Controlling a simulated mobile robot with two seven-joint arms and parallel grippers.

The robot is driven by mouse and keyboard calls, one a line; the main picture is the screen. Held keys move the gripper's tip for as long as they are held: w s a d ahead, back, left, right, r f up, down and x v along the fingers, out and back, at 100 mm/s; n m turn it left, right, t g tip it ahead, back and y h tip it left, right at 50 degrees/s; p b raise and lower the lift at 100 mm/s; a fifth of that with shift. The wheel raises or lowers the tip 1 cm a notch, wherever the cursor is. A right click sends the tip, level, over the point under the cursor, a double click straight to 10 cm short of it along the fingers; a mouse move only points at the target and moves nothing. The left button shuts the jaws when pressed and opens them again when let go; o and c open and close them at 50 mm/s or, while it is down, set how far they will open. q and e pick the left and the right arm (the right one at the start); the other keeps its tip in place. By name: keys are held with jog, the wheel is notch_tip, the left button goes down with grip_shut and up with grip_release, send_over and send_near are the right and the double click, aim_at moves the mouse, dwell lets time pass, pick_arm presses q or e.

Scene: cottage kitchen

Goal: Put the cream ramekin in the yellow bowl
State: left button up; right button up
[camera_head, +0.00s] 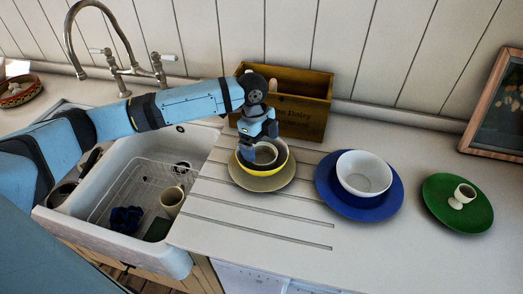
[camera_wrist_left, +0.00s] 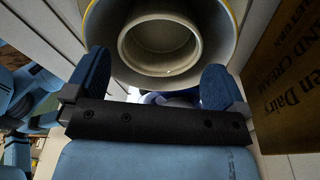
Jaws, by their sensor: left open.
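The cream ramekin (camera_head: 266,154) sits inside the yellow bowl (camera_head: 265,169). The bowl stands on a yellowish plate (camera_head: 262,184) on the counter. In the left wrist view the ramekin (camera_wrist_left: 160,42) lies within the wider bowl (camera_wrist_left: 103,32), whose rim is yellow. My left gripper (camera_head: 259,143) is over the bowl, partly covering the ramekin from the head view. Its two fingers are spread, with nothing seen held between them. Whether a finger touches the ramekin or bowl cannot be told. My right gripper is in neither view.
A wooden crate (camera_head: 300,103) stands close behind the bowl. To the right are a blue plate (camera_head: 333,199) with a white bowl (camera_head: 364,173) and a green plate (camera_head: 440,205) with an egg cup (camera_head: 463,196). A sink (camera_head: 110,220) with a rack is left. The front counter is clear.

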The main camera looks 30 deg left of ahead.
pick_arm(q)
notch_tip(320, 180, up, 9)
jog(key=a, duration=0.1)
jog(key=shift+a+r, duration=0.2)
jog(key=shift+f, duration=0.1)
dwell(0.4)
